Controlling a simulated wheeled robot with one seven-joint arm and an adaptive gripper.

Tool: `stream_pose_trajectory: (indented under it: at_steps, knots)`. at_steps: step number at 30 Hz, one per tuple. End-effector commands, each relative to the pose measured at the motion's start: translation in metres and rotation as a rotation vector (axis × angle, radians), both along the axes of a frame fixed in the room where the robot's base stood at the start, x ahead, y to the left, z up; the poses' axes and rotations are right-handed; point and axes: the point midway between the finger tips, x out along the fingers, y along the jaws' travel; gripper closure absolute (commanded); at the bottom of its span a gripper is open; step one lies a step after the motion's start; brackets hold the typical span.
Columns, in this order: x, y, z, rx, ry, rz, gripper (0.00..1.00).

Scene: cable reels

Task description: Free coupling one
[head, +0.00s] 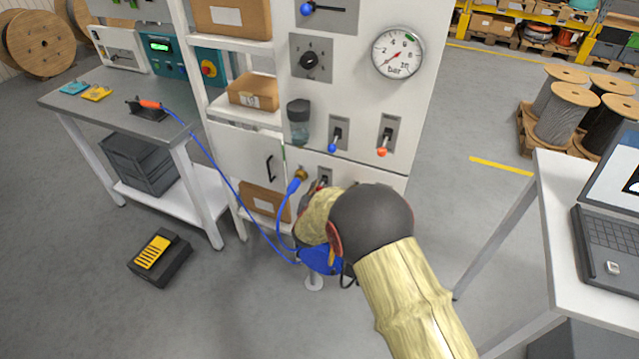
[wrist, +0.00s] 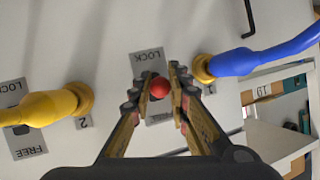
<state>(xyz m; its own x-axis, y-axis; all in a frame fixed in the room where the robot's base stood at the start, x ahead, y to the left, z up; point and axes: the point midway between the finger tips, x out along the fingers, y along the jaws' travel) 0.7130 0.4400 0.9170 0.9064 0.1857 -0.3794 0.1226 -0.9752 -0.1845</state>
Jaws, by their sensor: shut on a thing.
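Coupling one (wrist: 203,68) is a brass fitting marked 1 with a blue hose (wrist: 265,54) on it. In the head view its brass end (head: 301,174) sits low on the white panel. My gripper (wrist: 157,82) is shut on the lever's red knob (wrist: 159,88), which shows between the fingertips near the LOCK end. In the head view my arm hides most of my gripper and the knob.
Coupling two (wrist: 80,99), with a yellow hose (wrist: 40,108), is close on the left in the wrist view. A pressure gauge (head: 397,53) and blue and orange levers sit above. A laptop table (head: 559,200) stands right. A black-yellow box (head: 160,257) lies on the floor.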

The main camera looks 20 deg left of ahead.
Motion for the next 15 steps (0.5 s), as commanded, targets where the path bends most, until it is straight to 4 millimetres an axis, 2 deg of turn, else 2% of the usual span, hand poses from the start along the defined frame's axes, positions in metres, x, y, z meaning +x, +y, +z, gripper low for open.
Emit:
stream_pose_trajectory:
  at_steps: [1, 15]
  knots:
    - [0.0006, -0.0003, 0.0085, 0.003, 0.029, -0.001, 1.0]
    - [0.0018, -0.0003, 0.0185, 0.02, 0.258, -0.001, 1.0]
